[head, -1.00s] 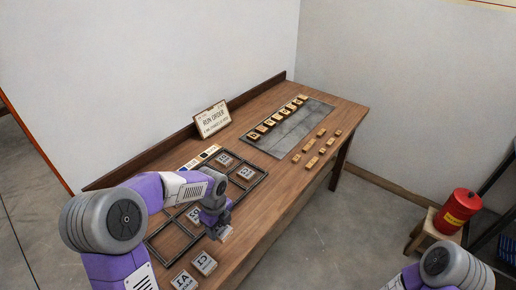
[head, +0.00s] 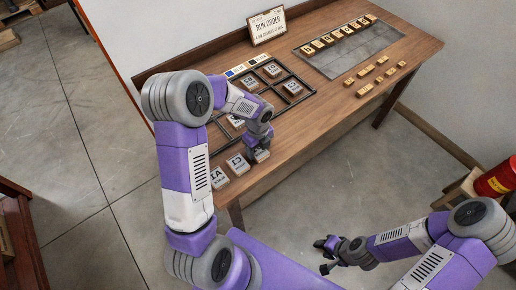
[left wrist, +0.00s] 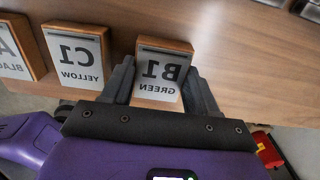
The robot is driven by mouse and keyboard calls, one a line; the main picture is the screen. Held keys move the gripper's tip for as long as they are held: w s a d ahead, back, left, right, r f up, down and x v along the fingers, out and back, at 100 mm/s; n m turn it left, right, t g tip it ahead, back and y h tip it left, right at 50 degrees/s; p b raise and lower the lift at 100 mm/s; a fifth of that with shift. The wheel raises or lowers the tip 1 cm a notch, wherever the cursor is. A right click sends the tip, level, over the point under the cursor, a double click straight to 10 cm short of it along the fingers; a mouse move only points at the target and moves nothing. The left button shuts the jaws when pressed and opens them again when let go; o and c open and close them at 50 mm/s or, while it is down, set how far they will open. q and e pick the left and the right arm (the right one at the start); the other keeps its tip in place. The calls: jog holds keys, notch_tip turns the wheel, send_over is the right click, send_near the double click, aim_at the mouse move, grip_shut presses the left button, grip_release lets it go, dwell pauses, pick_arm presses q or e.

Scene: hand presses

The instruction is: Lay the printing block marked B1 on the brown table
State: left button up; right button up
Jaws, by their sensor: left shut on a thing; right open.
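The printing block B1 (left wrist: 160,72), wooden with a grey face reading B1 GREEN in mirror writing, is between the two fingers of my left gripper (left wrist: 160,80), which is shut on it. In the head view the block (head: 263,155) shows partly below my left gripper (head: 257,148), at the front edge of the brown table (head: 300,128). It is in line with block C1 (head: 238,164), with a gap between them. I cannot tell whether B1 touches the table top. My right gripper (head: 322,256) is open and empty, low in front of the table.
Block A1 (head: 217,178) lies left of C1. Behind is a dark divided frame (head: 285,103) holding several blocks. A RUN ORDER sign (head: 267,25), a grey slab (head: 350,52) with lettered blocks and several small wooden pieces (head: 364,90) stand further right. A red can (head: 496,180) is at far right.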

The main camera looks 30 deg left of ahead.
aim_at(258, 150)
pick_arm(q)
jog(key=shift+r, duration=0.1)
jog(key=o, duration=1.1)
notch_tip(258, 150, up, 12)
jog(key=p, duration=0.3)
